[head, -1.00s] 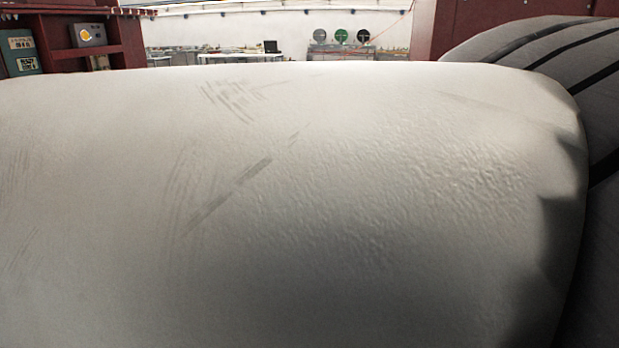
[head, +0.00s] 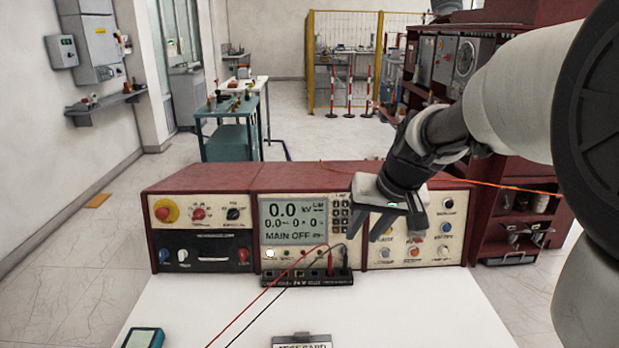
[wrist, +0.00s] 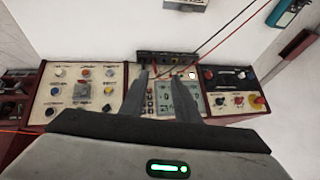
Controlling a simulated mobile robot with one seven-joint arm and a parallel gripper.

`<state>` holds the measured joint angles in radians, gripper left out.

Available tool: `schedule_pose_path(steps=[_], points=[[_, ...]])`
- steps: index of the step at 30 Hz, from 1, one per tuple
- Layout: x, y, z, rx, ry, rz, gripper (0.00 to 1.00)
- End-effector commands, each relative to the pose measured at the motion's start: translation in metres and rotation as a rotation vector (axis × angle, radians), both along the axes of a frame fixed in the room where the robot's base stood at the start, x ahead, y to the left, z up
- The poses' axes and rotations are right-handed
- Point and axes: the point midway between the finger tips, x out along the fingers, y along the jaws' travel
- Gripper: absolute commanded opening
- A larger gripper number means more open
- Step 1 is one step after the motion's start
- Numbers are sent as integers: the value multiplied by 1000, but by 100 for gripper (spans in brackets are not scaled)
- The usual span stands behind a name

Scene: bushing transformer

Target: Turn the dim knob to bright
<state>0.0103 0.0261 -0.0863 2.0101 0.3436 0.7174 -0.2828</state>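A dark red control console (head: 160,255) stands on a white tabletop. Its right panel (head: 455,240) carries several small knobs and buttons, among them a blue one (head: 446,228) and a dark one (head: 449,203). The labels are too small to read, so I cannot tell which is the dim knob. My gripper (head: 385,235) is in front of this panel and hides part of it. The wrist view shows my gripper (wrist: 160,78) with its fingers apart and nothing held, over the console beside the display (wrist: 187,96). The right panel also shows in the wrist view (wrist: 72,110).
The main display (head: 292,220) reads 0.0 and MAIN OFF. The left panel (head: 200,225) has a red-and-yellow button (head: 164,210). Red and black leads run from a black terminal strip (head: 308,277) across the white tabletop (head: 400,315). A teal handheld device (head: 143,338) lies front left.

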Motion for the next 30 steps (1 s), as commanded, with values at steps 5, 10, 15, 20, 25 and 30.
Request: schedule_pose_path(steps=[5, 10, 15, 20, 25, 30], points=[[87, -15, -9, 23, 26, -27, 29], [139, -30, -46, 20, 35, -46, 29], [161, -38, -73, 13, 36, -54, 29], [167, -38, -87, 12, 38, -56, 29], [177, -34, -112, 12, 39, -56, 29], [191, -27, -146, 11, 39, -54, 29]])
